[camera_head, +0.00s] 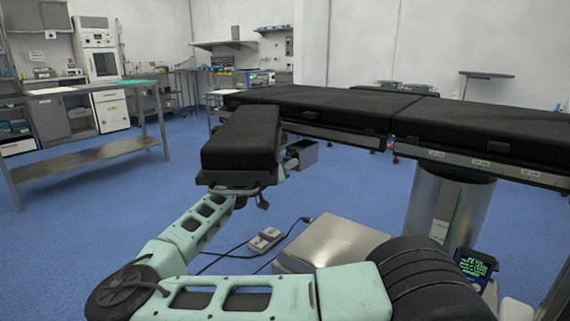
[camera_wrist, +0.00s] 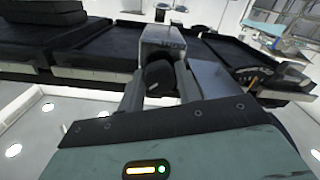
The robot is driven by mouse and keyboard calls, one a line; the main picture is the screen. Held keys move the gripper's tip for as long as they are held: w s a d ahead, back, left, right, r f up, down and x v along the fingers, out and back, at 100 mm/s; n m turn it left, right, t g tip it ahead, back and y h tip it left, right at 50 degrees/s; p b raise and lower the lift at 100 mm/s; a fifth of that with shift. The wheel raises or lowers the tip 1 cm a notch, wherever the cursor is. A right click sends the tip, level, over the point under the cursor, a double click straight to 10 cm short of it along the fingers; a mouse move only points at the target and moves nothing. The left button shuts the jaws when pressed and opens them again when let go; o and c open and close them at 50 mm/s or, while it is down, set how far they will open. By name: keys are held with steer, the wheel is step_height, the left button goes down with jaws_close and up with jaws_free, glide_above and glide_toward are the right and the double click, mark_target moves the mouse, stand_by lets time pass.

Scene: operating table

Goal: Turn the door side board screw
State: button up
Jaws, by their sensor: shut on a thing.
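The side board (camera_head: 240,138) is a black padded board that sticks out from the near side of the operating table (camera_head: 330,108). In the wrist view, the screw's dark rounded knob (camera_wrist: 158,77) sits between the two fingers of my gripper (camera_wrist: 160,84), below a grey metal block (camera_wrist: 162,38). My gripper is shut on this knob. In the head view, my arm reaches up under the side board, and the board and its fittings mostly hide my gripper. The knob cannot be made out there. How far the screw is turned cannot be told.
The table's metal column (camera_head: 450,212) and pale base cover (camera_head: 330,244) stand to the right of my arm. A foot pedal (camera_head: 265,240) with a cable lies on the blue floor. A steel workbench (camera_head: 85,158) stands at the left, with open floor before it.

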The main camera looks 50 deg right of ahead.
steer(key=shift+r+n+p, duration=0.1)
steer(key=shift+n+p, duration=2.1)
steer(key=shift+n, duration=2.1)
steer(key=o, duration=1)
steer(key=shift+a, duration=0.15)
steer(key=s+a+p, duration=0.1)
steer(key=a, duration=1.6)
steer(key=shift+s, duration=0.2)
steer(key=shift+a, duration=0.1)
